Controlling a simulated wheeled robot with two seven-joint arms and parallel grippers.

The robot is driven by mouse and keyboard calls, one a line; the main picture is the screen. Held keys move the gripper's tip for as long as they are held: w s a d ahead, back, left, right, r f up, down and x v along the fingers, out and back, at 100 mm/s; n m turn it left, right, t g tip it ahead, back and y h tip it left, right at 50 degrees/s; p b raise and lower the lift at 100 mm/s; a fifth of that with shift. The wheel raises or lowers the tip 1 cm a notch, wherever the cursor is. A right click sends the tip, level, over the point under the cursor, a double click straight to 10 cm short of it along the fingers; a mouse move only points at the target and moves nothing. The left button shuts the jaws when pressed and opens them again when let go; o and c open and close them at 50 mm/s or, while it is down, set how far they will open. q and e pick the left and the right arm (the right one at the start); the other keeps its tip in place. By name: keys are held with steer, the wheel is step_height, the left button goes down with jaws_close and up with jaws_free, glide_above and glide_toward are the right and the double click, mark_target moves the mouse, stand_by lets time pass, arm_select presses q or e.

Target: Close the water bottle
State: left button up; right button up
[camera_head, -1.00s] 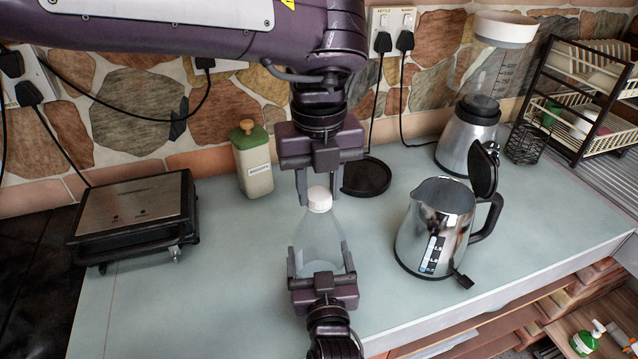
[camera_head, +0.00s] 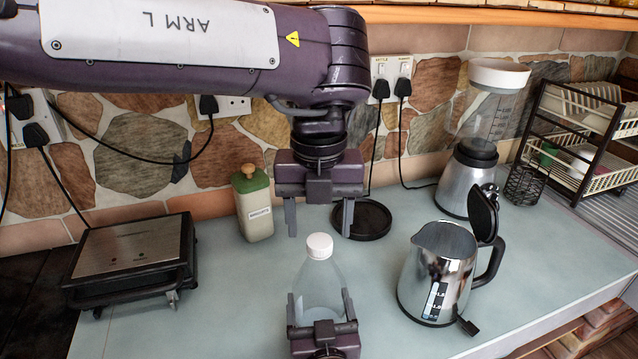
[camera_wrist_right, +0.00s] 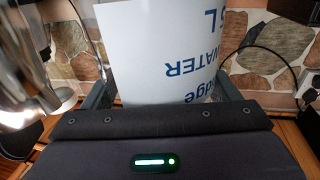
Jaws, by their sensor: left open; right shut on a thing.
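The water bottle (camera_head: 318,280) is clear with a white cap (camera_head: 319,246) on its top, and it stands upright near the front of the counter. My right gripper (camera_head: 322,312) is shut around the lower body of the bottle. In the right wrist view the bottle's white label (camera_wrist_right: 165,50) with blue lettering fills the space between the fingers. My left gripper (camera_head: 319,222) points down above and slightly behind the cap. Its two fingers are apart and empty, and a gap shows between them and the cap.
A metal kettle (camera_head: 438,272) with its lid up stands right of the bottle. A grill (camera_head: 135,252) is at left. The counter between grill and bottle is clear.

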arm_select(q)
step_height(320, 180, up, 10)
steer(key=shift+f, duration=0.25)
arm_select(e)
steer(key=o, duration=1.8)
arm_select(q)
steer(key=shift+f, duration=0.1)
arm_select(e)
steer(key=shift+s, duration=0.1)
steer(key=shift+s+f, duration=0.15)
steer(key=shift+s, duration=0.25)
arm_select(q)
steer(key=shift+f+b, duration=0.8)
steer(key=shift+b, duration=0.05)
arm_select(e)
steer(key=s, duration=0.6)
steer(key=shift+s+d, duration=0.4)
steer(key=shift+d, duration=0.05)
